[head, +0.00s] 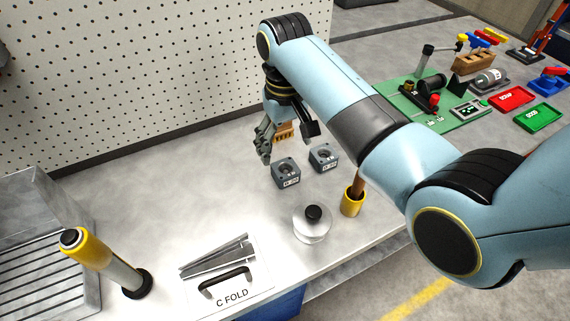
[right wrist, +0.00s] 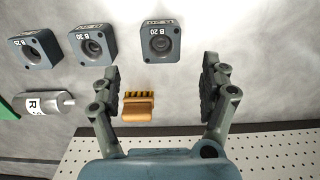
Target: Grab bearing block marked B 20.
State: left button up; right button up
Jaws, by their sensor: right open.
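The bearing block marked B 20 (right wrist: 160,44) is a grey-blue square block with a round bore, at the top centre of the right wrist view. In the head view it is the left block (head: 286,172) on the bench. A second block (right wrist: 93,46) and a third block (right wrist: 36,48) stand to its left in the right wrist view; their markings are harder to read. In the head view the second block (head: 323,157) also shows. My right gripper (right wrist: 160,75) is open and empty, its fingers pointing towards B 20. In the head view this gripper (head: 287,142) is behind the blocks, near the pegboard.
An orange ribbed piece (right wrist: 138,106) lies between my right fingers in the wrist view. A metal cylinder (right wrist: 45,105) marked R lies left.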

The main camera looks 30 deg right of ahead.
aim_at(285, 171)
notch_tip(285, 171, down, 2)
jog(key=shift+f, duration=0.5)
jog(key=f, duration=0.4)
jog(key=shift+s+a+f, duration=0.1)
jog(key=shift+s+f, duration=0.15)
jog(key=shift+f, duration=0.3)
jog(key=shift+c, duration=0.5)
jog(key=c, duration=1.4)
pick_arm(q)
jog(key=shift+s+a, duration=0.2)
jog(key=shift+s, duration=0.8)
pick_arm(e)
jog(key=shift+r, duration=0.1)
grip_shut()
